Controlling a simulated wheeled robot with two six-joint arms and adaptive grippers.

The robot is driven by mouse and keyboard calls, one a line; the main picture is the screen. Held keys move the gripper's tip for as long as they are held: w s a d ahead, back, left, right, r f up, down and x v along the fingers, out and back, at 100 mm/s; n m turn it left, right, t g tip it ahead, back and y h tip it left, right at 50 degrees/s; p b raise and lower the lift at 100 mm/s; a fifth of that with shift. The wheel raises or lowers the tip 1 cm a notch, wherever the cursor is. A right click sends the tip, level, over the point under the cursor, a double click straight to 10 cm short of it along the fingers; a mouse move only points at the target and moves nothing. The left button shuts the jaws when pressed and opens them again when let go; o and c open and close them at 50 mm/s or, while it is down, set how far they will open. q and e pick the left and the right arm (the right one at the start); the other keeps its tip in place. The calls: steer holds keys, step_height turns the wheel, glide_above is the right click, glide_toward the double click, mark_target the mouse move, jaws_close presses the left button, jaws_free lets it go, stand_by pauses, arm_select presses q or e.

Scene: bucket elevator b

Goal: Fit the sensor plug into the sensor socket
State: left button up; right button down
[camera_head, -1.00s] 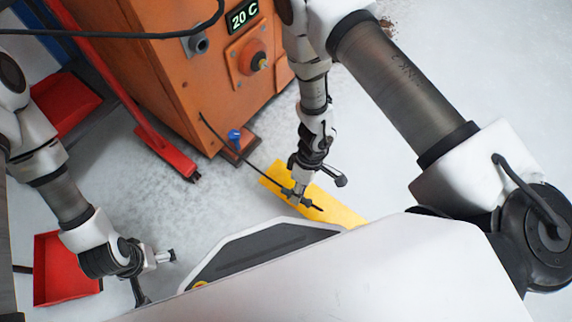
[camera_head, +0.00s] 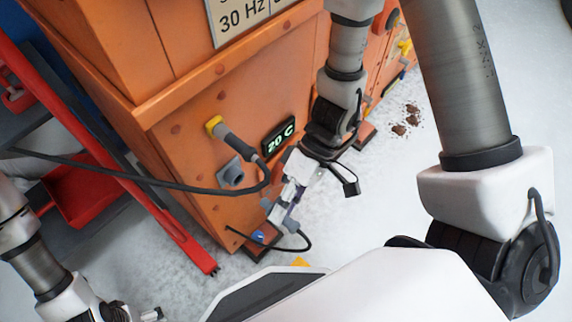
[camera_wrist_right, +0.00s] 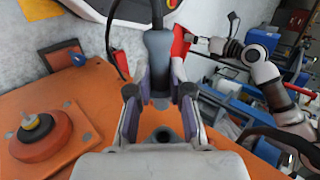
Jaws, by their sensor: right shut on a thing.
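My right gripper (camera_head: 281,207) hangs in front of the orange cabinet, to the right of and below the grey socket. It is shut on the dark grey sensor plug (camera_wrist_right: 158,62), which shows between the fingers in the right wrist view. A black cable trails from the plug in a loop. The sensor socket (camera_head: 231,173) is a grey fitting on the cabinet face, left of the "20 C" display. A dark round opening (camera_wrist_right: 163,135) shows between the gripper's finger bases in the wrist view. The plug is apart from the socket. My left gripper (camera_head: 151,314) is barely in view at the bottom edge.
A yellow and grey connector (camera_head: 226,133) sits on the cabinet above the socket; its thick black cable (camera_head: 150,180) loops below the socket. A round red-orange knob (camera_wrist_right: 40,138) stands on the panel. A red frame (camera_head: 150,205) stands left. Open floor lies at right.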

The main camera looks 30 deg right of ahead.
steer(key=w, duration=0.1)
steer(key=w+a, duration=0.1)
steer(key=w, duration=0.1)
steer(key=w+a, duration=0.1)
steer(key=w, duration=0.1)
steer(key=shift+w, duration=0.2)
stand_by(0.3)
stand_by(1.7)
steer(key=shift+b, duration=0.3)
steer(key=shift+w+a, duration=0.15)
steer(key=shift+w, duration=0.2)
